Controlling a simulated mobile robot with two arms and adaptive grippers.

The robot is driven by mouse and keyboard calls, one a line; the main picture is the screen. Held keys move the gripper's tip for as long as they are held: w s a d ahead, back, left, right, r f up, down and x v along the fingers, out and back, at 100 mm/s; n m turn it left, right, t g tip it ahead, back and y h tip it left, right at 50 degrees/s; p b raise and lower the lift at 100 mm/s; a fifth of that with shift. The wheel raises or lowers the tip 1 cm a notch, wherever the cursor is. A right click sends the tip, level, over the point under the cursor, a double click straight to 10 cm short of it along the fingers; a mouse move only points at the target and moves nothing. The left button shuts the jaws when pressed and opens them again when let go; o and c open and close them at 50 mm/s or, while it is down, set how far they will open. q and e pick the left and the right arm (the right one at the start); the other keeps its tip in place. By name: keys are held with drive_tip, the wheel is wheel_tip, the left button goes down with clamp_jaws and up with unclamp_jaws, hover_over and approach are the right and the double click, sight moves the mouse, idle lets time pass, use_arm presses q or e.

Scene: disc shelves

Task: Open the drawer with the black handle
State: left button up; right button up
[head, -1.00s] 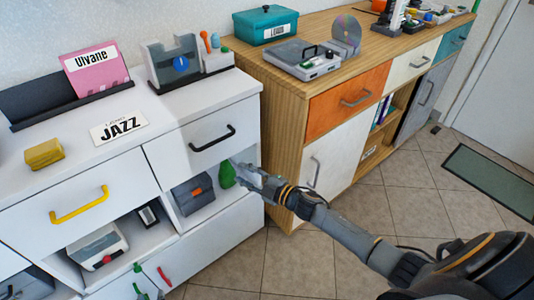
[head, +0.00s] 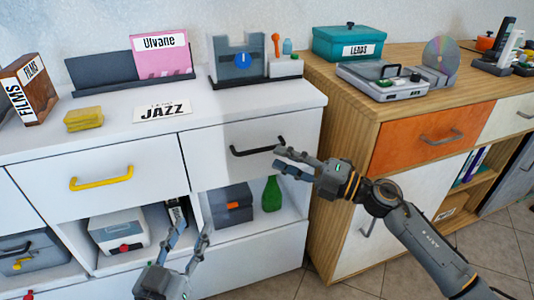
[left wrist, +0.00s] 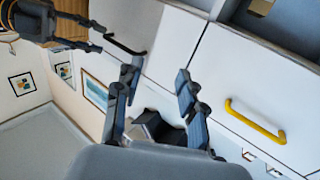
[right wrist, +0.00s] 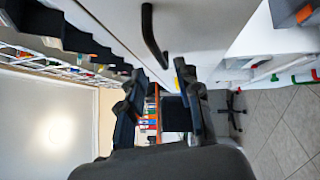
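The black handle (head: 258,148) is on the white drawer front (head: 225,140) at the right end of the white cabinet. This drawer looks shut. The handle also shows in the left wrist view (left wrist: 125,45) and the right wrist view (right wrist: 152,36). My right gripper (head: 283,161) is open, its fingertips close to the handle's right end; I cannot tell whether they touch it. In the right wrist view the handle's lower end lies near the gap between the fingers. My left gripper (head: 190,229) is open and empty, lower and left, before the cabinet's open shelf.
A yellow-handled drawer (head: 102,178) is to the left. A dark box (head: 230,203) and green bottle (head: 271,194) sit in the compartment below the black-handled drawer. The wooden cabinet (head: 345,110) stands close on the right. A JAZZ card (head: 162,112) lies on top.

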sight(263, 151)
use_arm(q)
drive_tip(key=shift+d+r+t+h, duration=0.15)
drive_tip(key=shift+r+t+h, duration=0.25)
drive_tip(key=shift+r, duration=0.55)
use_arm(e)
drive_tip(key=x, duration=0.5)
drive_tip(key=shift+a, duration=0.15)
clamp_jaws()
